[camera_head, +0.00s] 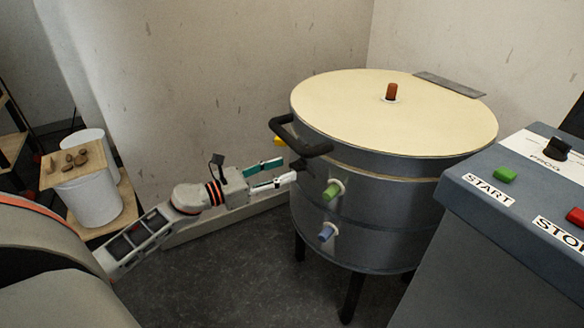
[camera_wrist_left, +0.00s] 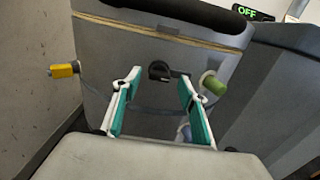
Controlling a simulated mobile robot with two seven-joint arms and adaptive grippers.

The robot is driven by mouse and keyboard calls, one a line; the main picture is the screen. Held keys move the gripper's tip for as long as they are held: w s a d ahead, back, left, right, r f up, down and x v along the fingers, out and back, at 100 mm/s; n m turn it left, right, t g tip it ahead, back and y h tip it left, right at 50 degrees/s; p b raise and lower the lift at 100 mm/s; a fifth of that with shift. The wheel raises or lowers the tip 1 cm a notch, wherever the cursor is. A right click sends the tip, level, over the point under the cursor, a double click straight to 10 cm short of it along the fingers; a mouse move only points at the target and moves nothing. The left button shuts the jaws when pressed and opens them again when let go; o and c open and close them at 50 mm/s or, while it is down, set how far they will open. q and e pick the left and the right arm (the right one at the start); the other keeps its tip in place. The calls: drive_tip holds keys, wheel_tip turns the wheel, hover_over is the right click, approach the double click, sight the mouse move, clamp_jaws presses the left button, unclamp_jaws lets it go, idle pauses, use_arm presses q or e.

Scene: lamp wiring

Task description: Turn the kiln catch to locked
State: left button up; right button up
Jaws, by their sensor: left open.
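The kiln (camera_head: 370,215) is a grey drum with a cream lid (camera_head: 400,110). Its catch is a small black knob (camera_wrist_left: 160,71) on the front wall, below the lid seam, with a short dark piece just to its right. In the head view the catch (camera_head: 299,165) is partly hidden at my fingertips. My left gripper (camera_head: 286,171) is open in front of it. In the left wrist view, the teal-padded fingers (camera_wrist_left: 161,80) stand either side of the knob, with gaps to both. I cannot tell whether they reach around it. My right gripper is not in view.
A black lid handle (camera_head: 300,138) is just above the gripper. Green (camera_head: 332,190), blue (camera_head: 327,233) and yellow (camera_wrist_left: 62,71) pegs jut from the kiln. A control console (camera_head: 480,235) stands at right. A white bin (camera_head: 95,200) and wooden shelf are at left.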

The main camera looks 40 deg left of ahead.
sight(292, 167)
use_arm(q)
drive_tip(key=shift+x, duration=1.7)
drive_tip(key=c, duration=1.1)
